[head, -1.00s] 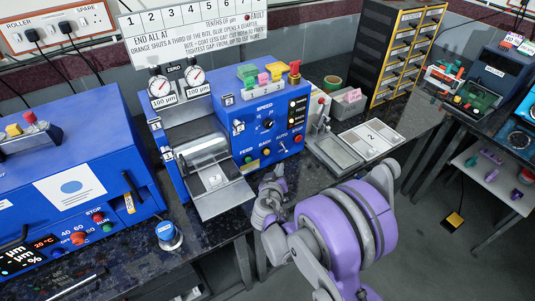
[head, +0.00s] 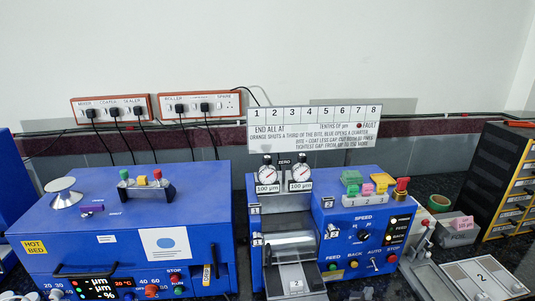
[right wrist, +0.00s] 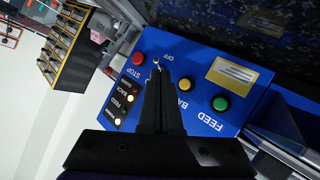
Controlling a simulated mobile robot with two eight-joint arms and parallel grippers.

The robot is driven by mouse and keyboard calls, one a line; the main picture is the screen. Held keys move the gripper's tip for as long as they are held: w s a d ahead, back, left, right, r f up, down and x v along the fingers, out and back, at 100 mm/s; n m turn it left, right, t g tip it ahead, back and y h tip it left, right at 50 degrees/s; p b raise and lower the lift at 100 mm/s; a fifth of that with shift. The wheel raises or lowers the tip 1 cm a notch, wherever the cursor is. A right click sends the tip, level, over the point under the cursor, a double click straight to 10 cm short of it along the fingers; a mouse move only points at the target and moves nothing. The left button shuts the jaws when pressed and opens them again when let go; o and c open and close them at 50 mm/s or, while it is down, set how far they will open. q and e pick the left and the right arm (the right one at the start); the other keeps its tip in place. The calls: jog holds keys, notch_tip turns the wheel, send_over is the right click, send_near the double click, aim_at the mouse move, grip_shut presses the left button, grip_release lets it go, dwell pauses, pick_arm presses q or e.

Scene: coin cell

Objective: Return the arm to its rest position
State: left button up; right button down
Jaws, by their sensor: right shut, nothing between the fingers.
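My right gripper (right wrist: 158,75) is shut and empty in the right wrist view, its two black fingers pressed together. In that view its tips overlap the blue control panel (right wrist: 203,75) of the roller machine, near the switch by the OFF label; I cannot tell whether they touch it. In the head view only a small grey bit at the bottom edge (head: 367,293) seems to be my right gripper; the rest of the arm is below the frame. My left gripper is in neither view.
The blue roller machine (head: 345,222) with two dial gauges stands in the middle. A blue hot bed machine (head: 110,225) stands left of it. A flat grey plate (head: 440,280), a white card (head: 484,278) and a drawer cabinet (head: 505,190) are at right.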

jog(key=s+a+g+y, duration=0.1)
jog(key=s+a+y, duration=0.2)
jog(key=s, duration=0.5)
jog(key=s+a+r+n+g+y, duration=0.1)
jog(key=s+a+g+y, duration=0.1)
jog(key=s+a, duration=0.4)
jog(key=s+a+n+g+y, duration=0.1)
jog(key=s+a+y, duration=0.2)
jog(key=s, duration=0.7)
jog(key=shift+s+a+r+g+y, duration=0.15)
jog(key=shift+s+a+g+y, duration=0.2)
jog(key=shift+a, duration=0.55)
jog(key=shift+w, duration=0.1)
dwell(2.4)
